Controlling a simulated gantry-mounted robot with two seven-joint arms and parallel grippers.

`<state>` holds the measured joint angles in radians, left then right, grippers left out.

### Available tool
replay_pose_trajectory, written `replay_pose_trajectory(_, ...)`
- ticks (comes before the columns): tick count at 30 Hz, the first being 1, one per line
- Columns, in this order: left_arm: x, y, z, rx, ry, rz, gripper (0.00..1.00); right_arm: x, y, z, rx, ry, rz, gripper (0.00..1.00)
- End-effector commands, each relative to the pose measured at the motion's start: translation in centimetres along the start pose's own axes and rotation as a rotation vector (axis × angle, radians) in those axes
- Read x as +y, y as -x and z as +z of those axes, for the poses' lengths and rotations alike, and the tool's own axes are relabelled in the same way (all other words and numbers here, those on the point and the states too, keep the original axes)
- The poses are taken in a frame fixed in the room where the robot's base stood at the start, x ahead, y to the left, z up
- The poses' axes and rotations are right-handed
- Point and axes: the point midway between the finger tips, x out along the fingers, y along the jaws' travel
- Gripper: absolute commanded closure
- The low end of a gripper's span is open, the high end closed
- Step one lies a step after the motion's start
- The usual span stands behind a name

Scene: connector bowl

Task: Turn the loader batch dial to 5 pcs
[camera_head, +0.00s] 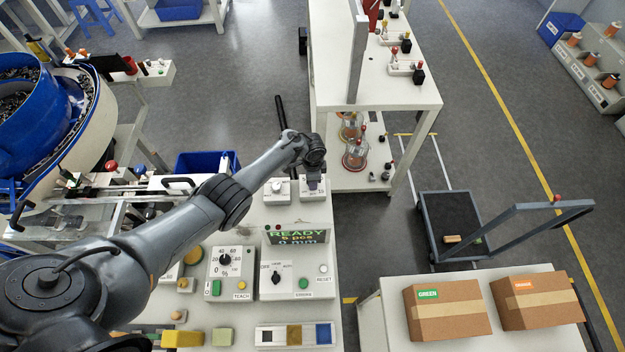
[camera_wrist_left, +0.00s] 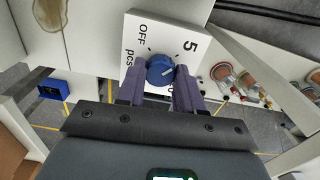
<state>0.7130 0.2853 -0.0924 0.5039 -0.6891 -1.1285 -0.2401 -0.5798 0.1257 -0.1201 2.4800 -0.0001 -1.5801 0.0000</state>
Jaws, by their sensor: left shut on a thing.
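The batch dial is a blue knob (camera_wrist_left: 160,69) on a white plate (camera_wrist_left: 183,32) marked OFF, 5 and pcs; another marking is partly hidden by a finger. My left gripper (camera_wrist_left: 158,77) is shut on the knob, one purple finger on each side. A light mark shows on the knob, but its exact heading is hard to read. In the head view my left gripper (camera_head: 313,172) is at the far end of the white bench and covers the dial. The display (camera_head: 297,235) shows READY, what looks like 5 pcs, and 0 mm. My right gripper is not in view.
Nearer on the bench are a percent dial box (camera_head: 229,272) and a mode dial box (camera_head: 292,282). A blue feeder bowl (camera_head: 38,105) is at the left. A white shelf table (camera_head: 375,90) stands beyond the gripper. Two cartons (camera_head: 447,308) (camera_head: 541,301) are at lower right.

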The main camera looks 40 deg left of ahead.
Motion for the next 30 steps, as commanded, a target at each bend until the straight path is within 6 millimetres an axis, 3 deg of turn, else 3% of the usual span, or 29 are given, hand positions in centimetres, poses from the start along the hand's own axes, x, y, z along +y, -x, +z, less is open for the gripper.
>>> replay_pose_trajectory(19,-0.02,0.01,-0.02,0.001,-0.057,-0.001,0.95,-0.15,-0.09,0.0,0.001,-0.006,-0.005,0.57)
replay_pose_trajectory(20,-0.02,0.01,-0.02,0.001,-0.057,-0.001,0.63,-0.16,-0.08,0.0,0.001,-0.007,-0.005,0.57)
replay_pose_trajectory(21,-0.01,0.01,-0.02,0.001,-0.057,0.0,0.57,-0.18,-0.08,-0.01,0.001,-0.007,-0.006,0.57)
replay_pose_trajectory(25,-0.01,0.01,-0.03,0.001,-0.056,0.0,0.39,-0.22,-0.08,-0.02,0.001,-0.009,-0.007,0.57)
replay_pose_trajectory(30,0.0,0.0,-0.02,0.001,-0.056,0.0,0.39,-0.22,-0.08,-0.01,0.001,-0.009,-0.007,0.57)
